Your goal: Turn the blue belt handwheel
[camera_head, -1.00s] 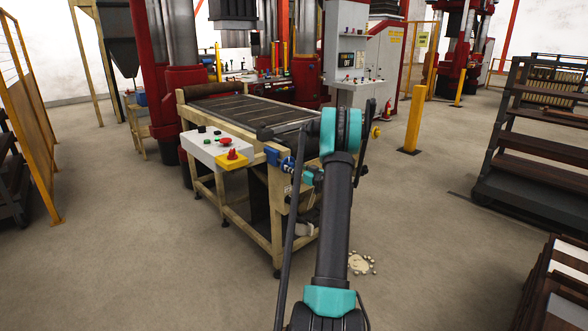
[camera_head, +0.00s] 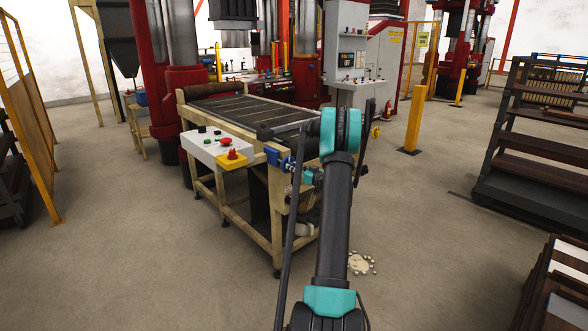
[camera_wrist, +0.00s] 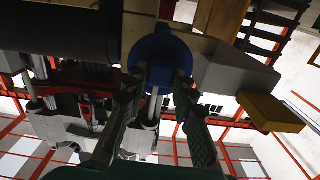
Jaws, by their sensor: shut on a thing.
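In the wrist view the handwheel (camera_wrist: 160,47) shows as a round blue shape at the top middle. My gripper (camera_wrist: 160,76) is shut on it, with one dark green finger on each side of its lower edge. The fingers hide part of the rim. In the head view my arm partly covers this end of the table, and the gripper's fingers are too small to make out.
The belt table (camera_head: 240,218) has a light wooden frame. A white control box (camera_head: 205,148) with a red button on a yellow box (camera_head: 232,160) stands left of the handwheel. A yellow post (camera_head: 415,120) and dark racks (camera_head: 535,150) stand right.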

